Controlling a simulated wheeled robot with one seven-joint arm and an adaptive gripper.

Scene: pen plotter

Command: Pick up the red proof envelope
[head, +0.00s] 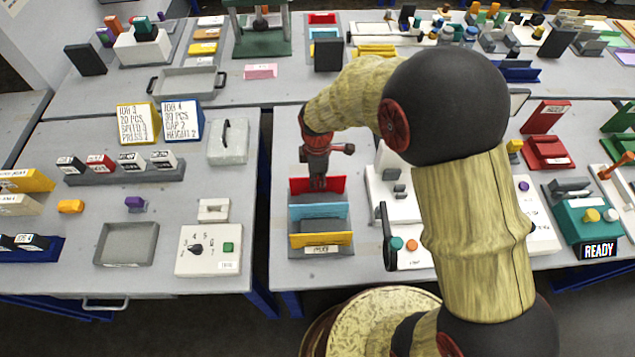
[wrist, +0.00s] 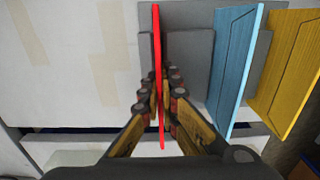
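The red proof envelope (head: 335,184) stands upright at the back of a small grey rack in the head view. In the wrist view the envelope (wrist: 157,60) shows edge-on as a thin red strip. My gripper (head: 318,186) points down at it from above. In the wrist view my gripper's fingers (wrist: 161,95) are close together, one on each side of the envelope, and look shut on it. A blue envelope (head: 320,211) and a yellow one (head: 321,240) stand in front of it in the same rack; neither is touched.
The rack (head: 321,251) has a label on its front and sits near the table's left edge. A white device (head: 408,255) with a dark lever and buttons stands close on the right. A gap separates this table from the left one. My arm hides part of the right table.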

